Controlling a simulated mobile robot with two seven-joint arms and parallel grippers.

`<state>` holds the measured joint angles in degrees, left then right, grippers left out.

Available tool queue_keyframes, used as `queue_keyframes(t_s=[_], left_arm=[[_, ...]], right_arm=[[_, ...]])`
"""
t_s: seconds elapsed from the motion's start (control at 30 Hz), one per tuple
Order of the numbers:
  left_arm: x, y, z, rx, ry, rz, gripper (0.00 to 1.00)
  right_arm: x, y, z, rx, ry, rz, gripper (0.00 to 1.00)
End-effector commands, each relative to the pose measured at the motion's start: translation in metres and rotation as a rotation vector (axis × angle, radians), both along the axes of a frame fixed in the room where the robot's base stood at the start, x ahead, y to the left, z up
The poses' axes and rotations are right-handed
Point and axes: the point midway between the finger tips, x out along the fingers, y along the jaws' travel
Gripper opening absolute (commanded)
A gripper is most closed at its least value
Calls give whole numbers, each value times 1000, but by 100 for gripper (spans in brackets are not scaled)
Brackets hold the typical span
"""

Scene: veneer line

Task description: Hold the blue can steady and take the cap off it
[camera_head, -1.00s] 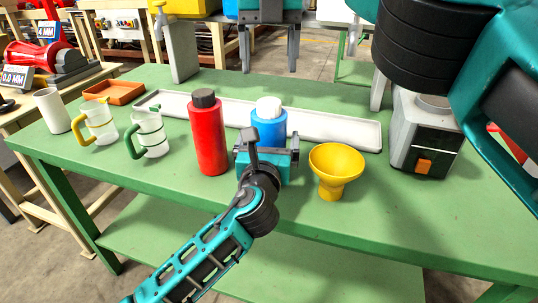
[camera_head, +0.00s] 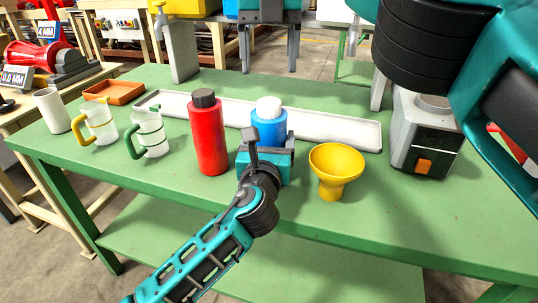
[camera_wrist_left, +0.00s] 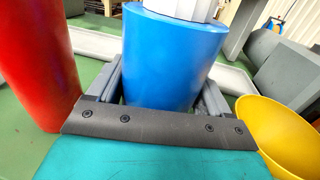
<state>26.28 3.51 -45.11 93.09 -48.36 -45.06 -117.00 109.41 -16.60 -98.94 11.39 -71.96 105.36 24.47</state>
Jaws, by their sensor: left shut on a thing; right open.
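The blue can (camera_head: 271,127) stands upright on the green table, with its white cap (camera_head: 268,107) on top. My left gripper (camera_head: 265,152) is low in front of the can and shut on its body; in the left wrist view the two fingers (camera_wrist_left: 163,95) sit on either side of the blue can (camera_wrist_left: 168,55). The white cap (camera_wrist_left: 185,8) is cut off by the top edge there.
A red bottle (camera_head: 209,137) with a dark cap stands close left of the can. A yellow funnel (camera_head: 331,190) stands close right. A long white tray (camera_head: 340,130) lies behind. Two jugs (camera_head: 150,139) stand left, and a grey machine (camera_head: 415,148) stands right.

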Motion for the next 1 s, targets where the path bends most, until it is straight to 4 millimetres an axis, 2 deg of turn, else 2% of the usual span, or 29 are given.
queue_keyframes(t_s=[0.03,0.3,0.37,0.47,0.8,1.0], left_arm=[[0,0,-1,1,1,0,25],[0,0,-1,1,1,0,0],[0,0,-1,1,1,0,0],[0,0,-1,1,1,0,0],[0,0,-1,1,2,0,0],[0,0,-1,1,2,0,0]], right_arm=[[0,0,0,0,0,0,72],[0,0,0,0,0,-27,72],[0,0,0,1,1,-67,72],[0,0,0,1,1,-183,72],[0,0,0,1,1,-799,72],[0,0,0,0,1,-1063,72]])
